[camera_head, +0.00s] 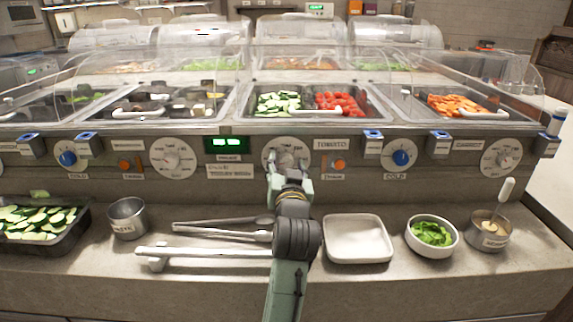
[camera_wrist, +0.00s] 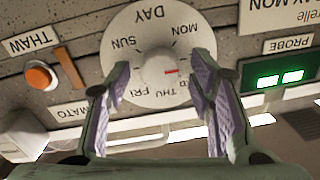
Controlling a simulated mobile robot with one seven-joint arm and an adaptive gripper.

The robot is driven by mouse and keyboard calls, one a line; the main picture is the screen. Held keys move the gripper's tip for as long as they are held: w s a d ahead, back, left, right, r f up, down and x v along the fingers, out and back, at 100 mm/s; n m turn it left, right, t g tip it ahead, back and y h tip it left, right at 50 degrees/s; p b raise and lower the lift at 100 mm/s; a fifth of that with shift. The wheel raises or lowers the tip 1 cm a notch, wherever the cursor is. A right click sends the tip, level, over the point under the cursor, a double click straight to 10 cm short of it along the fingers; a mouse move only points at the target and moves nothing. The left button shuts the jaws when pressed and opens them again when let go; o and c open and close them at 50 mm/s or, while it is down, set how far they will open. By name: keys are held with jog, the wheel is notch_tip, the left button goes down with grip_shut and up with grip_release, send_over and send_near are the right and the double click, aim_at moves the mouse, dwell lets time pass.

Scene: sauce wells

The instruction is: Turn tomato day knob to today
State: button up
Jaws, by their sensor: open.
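The tomato day dial (camera_head: 270,157) is a white disc on the counter's front panel, left of the TOMATO label (camera_head: 331,144). The wrist view shows the dial (camera_wrist: 155,20) upside down, with DAY, MON, SUN, FRI and THU readable and another day partly hidden. Its pale centre knob (camera_wrist: 158,64) has a red mark pointing right, towards my right finger; the lettering there is covered. My gripper (camera_head: 289,168) is open in front of the dial. In the wrist view its fingers (camera_wrist: 160,69) stand either side of the knob, apparently apart from it. A card (camera_wrist: 280,15) reads "DAY MON", partly cropped.
A green-lit probe display (camera_head: 226,144) and orange thaw buttons (camera_head: 340,164) flank the dial. Similar white dials (camera_head: 172,157) and blue cold knobs (camera_head: 401,157) line the panel. Tongs (camera_head: 205,254), a white tray (camera_head: 357,257) and bowls stand on the ledge below.

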jog(key=shift+c, duration=0.5)
jog(key=c, duration=1.1)
jog(key=shift+o, duration=0.2)
jog(key=shift+r+n, duration=0.1)
jog(key=shift+n, duration=0.2)
jog(key=n+p, duration=0.2)
jog(key=n, duration=0.1)
jog(key=shift+r, duration=0.1)
jog(key=n+p, duration=0.1)
jog(key=n, duration=0.4)
jog(key=o, duration=1.2)
jog(key=shift+c, duration=0.2)
